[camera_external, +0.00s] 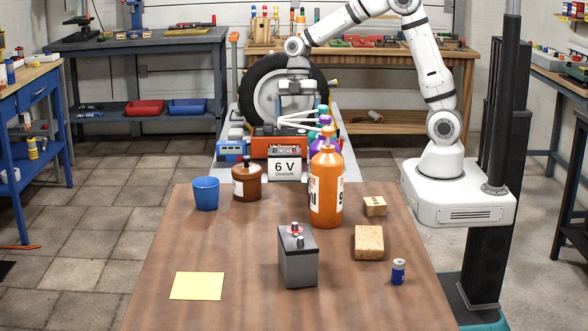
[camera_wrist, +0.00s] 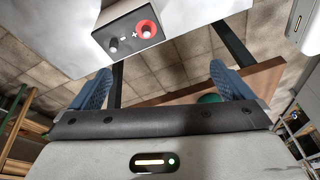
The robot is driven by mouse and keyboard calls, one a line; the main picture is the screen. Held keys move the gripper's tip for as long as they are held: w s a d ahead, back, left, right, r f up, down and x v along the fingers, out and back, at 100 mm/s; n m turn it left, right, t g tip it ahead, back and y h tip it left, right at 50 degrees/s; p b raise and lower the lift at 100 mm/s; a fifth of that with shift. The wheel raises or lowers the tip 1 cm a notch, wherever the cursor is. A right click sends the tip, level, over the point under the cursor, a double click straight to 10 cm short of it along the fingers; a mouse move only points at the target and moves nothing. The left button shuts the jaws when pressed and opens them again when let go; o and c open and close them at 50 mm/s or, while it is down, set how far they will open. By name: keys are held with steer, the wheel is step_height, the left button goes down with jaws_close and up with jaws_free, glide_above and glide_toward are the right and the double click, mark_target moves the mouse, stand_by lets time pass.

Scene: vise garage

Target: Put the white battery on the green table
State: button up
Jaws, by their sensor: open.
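The white battery (camera_external: 285,168) has "6 V" on its front and stands on a grey surface beyond the brown table. Its top, with a red-ringed terminal marked plus and a dark terminal marked minus, shows at the upper left of the wrist view (camera_wrist: 128,32). My gripper (camera_external: 298,122) is over the grey surface, above the battery and in front of the tyre. In the wrist view, my gripper's blue-padded fingers (camera_wrist: 160,84) are wide apart with nothing between them. The battery lies beyond the fingers, apart from them. I cannot make out a green tabletop in either view.
The brown table (camera_external: 220,245) bears a grey battery (camera_external: 298,262), a blue cup (camera_external: 206,193), a brown jar (camera_external: 246,183), an orange bottle (camera_external: 326,190), a sponge (camera_external: 369,241) and a yellow sheet (camera_external: 197,286). A red device (camera_external: 262,147) and purple bottles stand near the white battery.

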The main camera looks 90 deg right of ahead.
steer(key=s+a+r+m+t+h, duration=0.1)
steer(key=s+a+m, duration=0.3)
steer(key=s+m, duration=0.3)
steer(key=s+a+r+m+t+h, duration=0.1)
steer(key=s+a+m, duration=0.3)
steer(key=s, duration=0.9)
steer(key=r+m+h, duration=0.1)
steer(key=m, duration=0.2)
steer(key=shift+a+r, duration=0.15)
steer(key=shift+r, duration=0.15)
steer(key=shift+s, duration=0.1)
